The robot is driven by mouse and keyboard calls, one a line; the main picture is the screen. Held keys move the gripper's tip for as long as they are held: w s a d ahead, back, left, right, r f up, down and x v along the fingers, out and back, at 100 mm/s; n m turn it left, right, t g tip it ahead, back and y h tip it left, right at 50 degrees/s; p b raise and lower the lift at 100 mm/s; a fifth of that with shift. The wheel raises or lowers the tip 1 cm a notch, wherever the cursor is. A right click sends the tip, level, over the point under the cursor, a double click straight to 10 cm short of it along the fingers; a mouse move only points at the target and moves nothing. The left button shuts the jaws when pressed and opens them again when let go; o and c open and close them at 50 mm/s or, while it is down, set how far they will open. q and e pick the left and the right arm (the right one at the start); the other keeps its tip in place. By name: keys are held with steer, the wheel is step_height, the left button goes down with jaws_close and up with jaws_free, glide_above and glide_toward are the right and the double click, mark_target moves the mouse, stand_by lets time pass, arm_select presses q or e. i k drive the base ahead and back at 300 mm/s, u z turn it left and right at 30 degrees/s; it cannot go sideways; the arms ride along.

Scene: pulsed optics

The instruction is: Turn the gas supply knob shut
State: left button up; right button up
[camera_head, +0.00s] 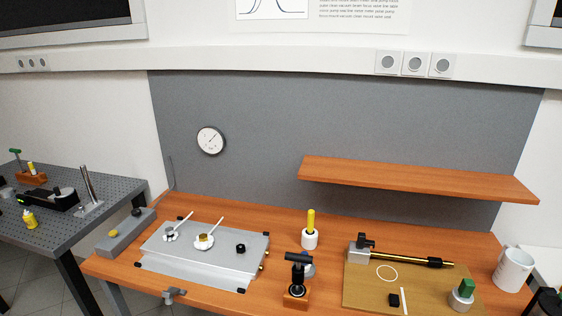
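No part is plainly labelled as the gas supply knob, so I cannot tell which one it is. A small black knob (241,248) stands on the right part of a silver metal plate (215,262) on the wooden bench. A grey box (127,235) left of the plate carries a yellow knob (113,233) and a dark knob (136,212). A small grey fitting with a handle (174,294) sits at the bench's front edge. The turned positions of these are too small to read. Neither of my grippers is in view.
A round gauge (210,140) hangs on the grey back panel. A wooden shelf (415,180) overhangs the right rear. A black-topped stand (297,278), white mug (513,269) and brass rod assembly (410,255) occupy the bench. A perforated grey table (75,225) stands left.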

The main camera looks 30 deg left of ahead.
mark_target(135, 213)
steer(key=u, duration=1.85)
